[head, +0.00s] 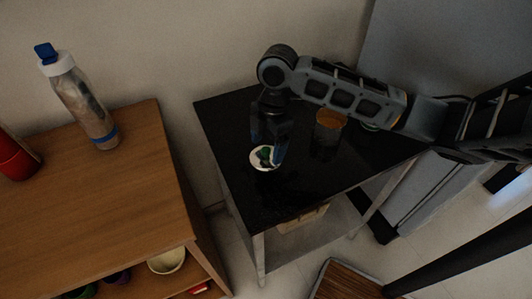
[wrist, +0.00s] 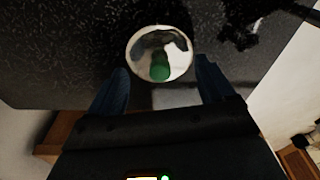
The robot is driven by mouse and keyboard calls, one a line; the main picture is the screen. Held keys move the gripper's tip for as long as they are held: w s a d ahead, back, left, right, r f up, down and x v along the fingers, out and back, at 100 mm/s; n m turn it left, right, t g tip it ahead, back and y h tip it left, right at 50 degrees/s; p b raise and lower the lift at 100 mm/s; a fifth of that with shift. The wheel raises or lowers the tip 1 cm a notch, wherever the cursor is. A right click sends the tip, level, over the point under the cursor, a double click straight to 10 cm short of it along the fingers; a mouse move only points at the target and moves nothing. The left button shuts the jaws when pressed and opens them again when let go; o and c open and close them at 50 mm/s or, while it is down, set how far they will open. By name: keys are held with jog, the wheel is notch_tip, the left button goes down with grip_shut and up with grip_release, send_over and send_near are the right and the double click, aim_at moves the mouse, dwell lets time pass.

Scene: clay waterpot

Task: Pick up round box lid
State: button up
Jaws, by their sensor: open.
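The round box lid (head: 260,163) is a small pale disc with a green piece at its middle. It lies on the black table top near the table's left edge. In the wrist view the lid (wrist: 142,47) shows as a shiny round plate, with the green piece (wrist: 159,66) standing toward the camera. My gripper (head: 269,146) points down over the lid. Its two dark blue fingers are open and empty, one on each side of the green piece in the wrist view. I cannot tell the exact height of the fingertips above the lid.
An orange-brown pot (head: 330,120) stands on the black table (head: 290,200) right of my gripper. A pale green-rimmed item (head: 371,127) is partly hidden behind my arm. A wooden cabinet (head: 120,190) with a bottle (head: 85,105) and a red container (head: 14,160) stands left. The table's front is clear.

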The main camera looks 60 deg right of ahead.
jog(key=shift+w+a+f, duration=0.1)
jog(key=shift+a+f, duration=0.05)
jog(key=shift+f, duration=0.75)
jog(key=shift+f, duration=0.1)
grip_shut()
